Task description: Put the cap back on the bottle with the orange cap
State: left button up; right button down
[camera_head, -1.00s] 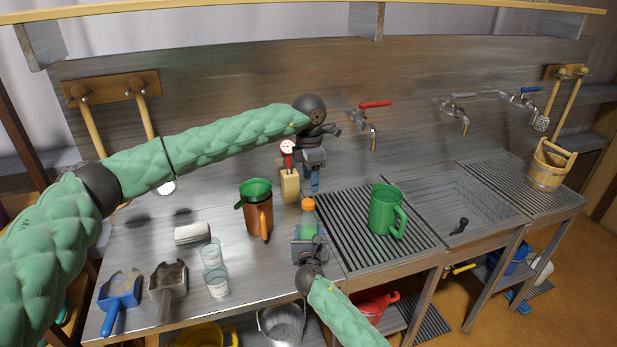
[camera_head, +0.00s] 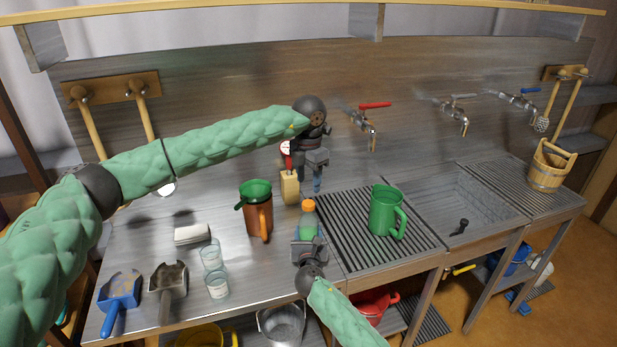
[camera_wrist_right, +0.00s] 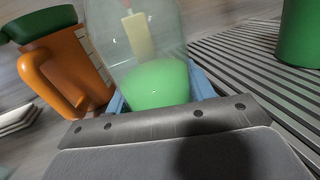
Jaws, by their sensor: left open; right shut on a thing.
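The bottle (camera_head: 308,225) is clear with green liquid and stands upright near the front of the counter. The orange cap (camera_head: 308,205) shows at its top; I cannot tell whether it is seated tight. My right gripper (camera_head: 309,243) is shut around the lower part of the bottle. In the right wrist view the bottle (camera_wrist_right: 150,50) sits between the blue finger pads, its top out of frame. My left gripper (camera_head: 311,182) is open and empty, pointing down behind and above the bottle, apart from the cap.
An orange jug (camera_head: 258,215) with a green funnel stands left of the bottle. A wooden block (camera_head: 290,188) with a red part is beside my left gripper. A green mug (camera_head: 385,212) stands on the ribbed drainer at right.

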aim_at(309, 203)
pick_arm(q)
jog(key=shift+f, duration=3.75)
jog(key=c, duration=1)
jog(key=o, duration=1.2)
jog(key=shift+c, duration=0.2)
notch_tip(309, 203, up, 12)
